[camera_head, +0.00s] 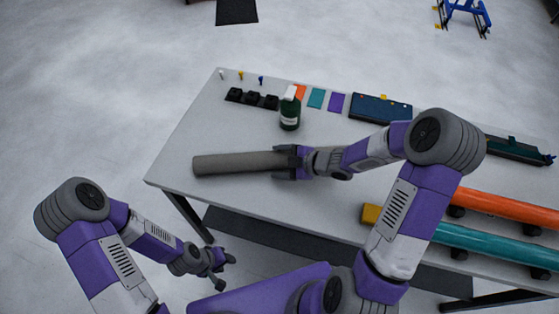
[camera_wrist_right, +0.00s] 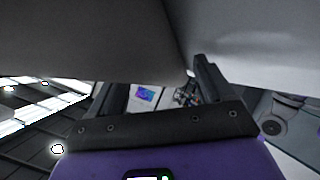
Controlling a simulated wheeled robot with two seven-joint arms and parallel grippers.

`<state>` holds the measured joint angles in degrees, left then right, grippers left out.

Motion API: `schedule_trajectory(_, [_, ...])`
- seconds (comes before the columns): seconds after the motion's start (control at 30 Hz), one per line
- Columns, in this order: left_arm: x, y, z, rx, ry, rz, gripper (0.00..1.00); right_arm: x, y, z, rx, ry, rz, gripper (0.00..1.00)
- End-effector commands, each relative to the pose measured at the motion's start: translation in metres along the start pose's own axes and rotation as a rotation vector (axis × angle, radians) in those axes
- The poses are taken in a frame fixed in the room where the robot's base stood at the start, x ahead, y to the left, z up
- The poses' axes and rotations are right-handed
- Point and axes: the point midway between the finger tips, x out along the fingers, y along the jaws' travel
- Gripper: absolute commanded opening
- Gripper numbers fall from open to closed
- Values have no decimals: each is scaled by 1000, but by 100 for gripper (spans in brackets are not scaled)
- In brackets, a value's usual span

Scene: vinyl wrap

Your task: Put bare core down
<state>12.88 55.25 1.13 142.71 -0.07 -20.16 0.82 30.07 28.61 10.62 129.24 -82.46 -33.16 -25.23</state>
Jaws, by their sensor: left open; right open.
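The bare core (camera_head: 235,164) is a plain grey tube. It lies lengthwise across the left part of the white table (camera_head: 190,130) and appears to rest on its top. My right gripper (camera_head: 284,162) is at the core's right end, with its jaws open around or beside that end. In the right wrist view the grey core (camera_wrist_right: 80,38) fills the upper left, close above the open right gripper (camera_wrist_right: 160,85). Whether the fingers touch it cannot be told. My left gripper (camera_head: 222,262) is open and empty, off the table's front left edge.
A dark green bottle (camera_head: 290,110) stands behind the core. Black blocks (camera_head: 252,98), coloured swatches (camera_head: 316,98) and a dark blue case (camera_head: 380,109) line the back. An orange roll (camera_head: 505,208) and a teal roll (camera_head: 490,243) lie at the right. The table's left end is clear.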

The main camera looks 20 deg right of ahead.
Motion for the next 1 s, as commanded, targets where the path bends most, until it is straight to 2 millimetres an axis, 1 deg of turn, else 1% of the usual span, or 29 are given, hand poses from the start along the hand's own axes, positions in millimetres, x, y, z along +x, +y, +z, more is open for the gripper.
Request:
schedule_trajectory(0.17, [-15, 6, 1, 0, 0, 0, 43, -30, 3, -2, 2, -5, 3, 80])
schedule_trajectory(0.3, [-28, 11, 1, 0, 0, 0, 43, -62, 4, -2, 1, -5, 4, 80])
schedule_trajectory(0.4, [-36, 14, 2, 0, 0, 0, 43, -82, 3, -2, 1, -4, 4, 80])
schedule_trajectory(0.5, [-42, 16, 2, 0, 0, 0, 43, -98, 2, -2, 1, -3, 2, 80])
schedule_trajectory(0.6, [-45, 17, 2, 0, 0, 0, 43, -110, 1, -1, 1, -3, 2, 80])
schedule_trajectory(0.7, [-46, 17, 2, 0, 0, 0, 43, -115, 1, -1, 1, -1, 1, 80])
schedule_trajectory(1.0, [-46, 17, 2, 0, 0, 0, 43, -117, 0, 0, 0, -1, 0, 80])
